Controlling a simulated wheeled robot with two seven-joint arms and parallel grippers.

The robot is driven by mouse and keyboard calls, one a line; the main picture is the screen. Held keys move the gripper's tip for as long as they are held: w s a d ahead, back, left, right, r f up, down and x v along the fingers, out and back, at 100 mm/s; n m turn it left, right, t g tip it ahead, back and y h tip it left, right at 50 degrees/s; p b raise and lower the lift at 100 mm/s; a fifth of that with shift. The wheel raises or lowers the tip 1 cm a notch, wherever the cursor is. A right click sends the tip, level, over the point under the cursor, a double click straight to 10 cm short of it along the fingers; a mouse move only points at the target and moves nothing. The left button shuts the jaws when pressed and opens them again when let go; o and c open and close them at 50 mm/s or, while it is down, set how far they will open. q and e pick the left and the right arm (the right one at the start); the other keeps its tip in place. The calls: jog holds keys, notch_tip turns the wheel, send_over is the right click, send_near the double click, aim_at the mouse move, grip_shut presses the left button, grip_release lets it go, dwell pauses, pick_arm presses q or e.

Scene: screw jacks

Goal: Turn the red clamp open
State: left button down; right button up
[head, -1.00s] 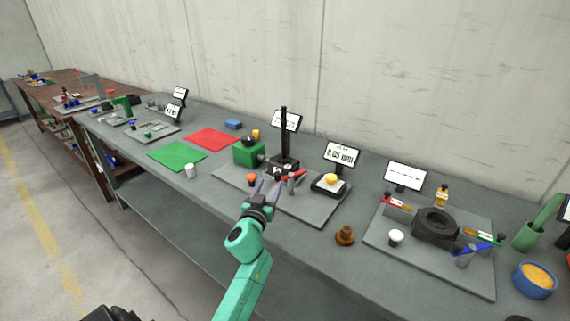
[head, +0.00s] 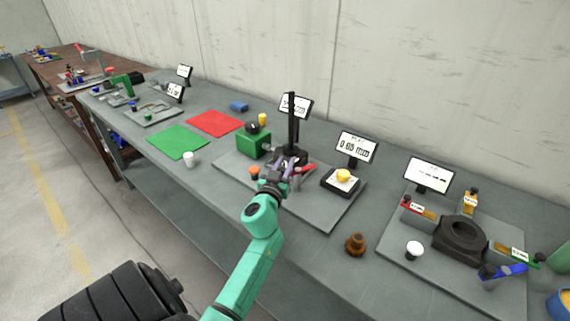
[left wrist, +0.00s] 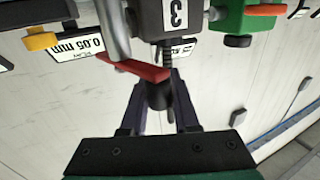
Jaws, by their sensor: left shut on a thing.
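The red clamp (head: 306,169) is a small red lever at the foot of a black upright post (head: 292,120) on the grey plate. In the left wrist view the red lever (left wrist: 135,68) lies across my fingertips, slanting down to the right. My left gripper (head: 287,166) reaches in from the front; its fingers (left wrist: 158,88) are shut on the clamp at the lever's right end. A dark round part (left wrist: 160,96) shows between the fingers. The exact contact is partly hidden. My right gripper is out of view.
A green block (head: 253,145) with a black knob stands left of the post. A yellow-topped button box (head: 342,180) is close on the right, with a small screen (head: 357,147) behind. An orange knob (head: 255,171) sits left of my gripper. A brown knob (head: 356,244) stands near the front edge.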

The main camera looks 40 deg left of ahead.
pick_arm(q)
jog(key=m+h+p, duration=0.1)
jog(key=h, duration=0.1)
jog(key=w+m+t+h+p, duration=0.1)
jog(key=m+h+p, duration=0.2)
jog(key=h, duration=0.2)
jog(key=shift+w+a+m, duration=0.15)
jog(key=shift+a+m, duration=0.15)
